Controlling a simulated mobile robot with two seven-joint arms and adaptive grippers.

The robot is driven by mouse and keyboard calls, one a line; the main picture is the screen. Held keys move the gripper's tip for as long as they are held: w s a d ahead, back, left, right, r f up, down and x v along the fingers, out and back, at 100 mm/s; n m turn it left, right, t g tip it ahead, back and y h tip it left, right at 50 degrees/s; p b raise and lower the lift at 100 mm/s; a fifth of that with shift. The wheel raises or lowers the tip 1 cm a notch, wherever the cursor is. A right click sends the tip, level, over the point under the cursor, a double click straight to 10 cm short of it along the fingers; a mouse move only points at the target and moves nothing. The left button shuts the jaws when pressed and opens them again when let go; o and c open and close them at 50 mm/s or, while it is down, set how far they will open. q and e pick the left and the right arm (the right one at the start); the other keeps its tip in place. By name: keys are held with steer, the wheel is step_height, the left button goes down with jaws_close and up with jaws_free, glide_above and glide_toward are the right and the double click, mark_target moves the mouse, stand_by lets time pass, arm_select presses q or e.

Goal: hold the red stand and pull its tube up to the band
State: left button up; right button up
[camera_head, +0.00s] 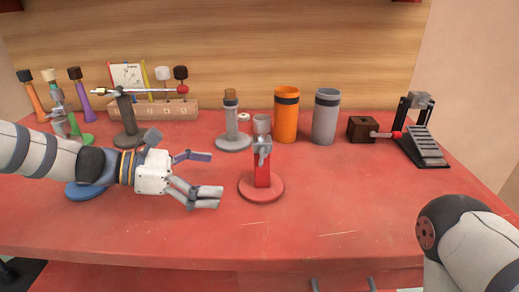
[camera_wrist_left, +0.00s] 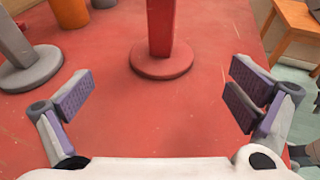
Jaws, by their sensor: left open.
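The red stand (camera_head: 262,174) stands upright on a round red base near the middle of the red table. A grey clamp-like part and a grey cup-shaped top (camera_head: 262,124) sit above its post; I cannot make out the tube or band clearly. My left gripper (camera_head: 207,178) is open and empty, left of the stand and apart from it, fingers pointing toward it. In the left wrist view the red post and base (camera_wrist_left: 162,60) show ahead, between and beyond the open fingers (camera_wrist_left: 165,100). The stand's top is out of that view.
A grey stand (camera_head: 233,142), an orange cylinder (camera_head: 287,122) and a grey cylinder (camera_head: 325,123) stand behind. A blue disc (camera_head: 84,192) lies under my left arm. A dark wooden box (camera_head: 362,128) and stepped device (camera_head: 423,147) are right.

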mark_target(254, 177)
arm_select(q)
steer(key=shift+w+d, duration=0.1)
steer(key=shift+w, duration=0.25)
steer(key=shift+d+f, duration=0.1)
steer(key=shift+d, duration=0.3)
steer(key=b+x, duration=0.1)
steer(key=x, duration=0.3)
steer(key=b+x, duration=0.1)
steer(key=x, duration=0.2)
steer(key=shift+s+d+f+b, duration=0.1)
steer(key=shift+s+d+b, duration=0.05)
steer(key=shift+s+b, duration=0.15)
steer(key=shift+w+d, duration=0.3)
steer(key=shift+d, duration=0.4)
arm_select(e)
steer(key=shift+g, duration=0.5)
steer(key=shift+s+f, duration=1.5)
steer(key=shift+f, duration=0.1)
arm_select(q)
steer(key=c, duration=1.5)
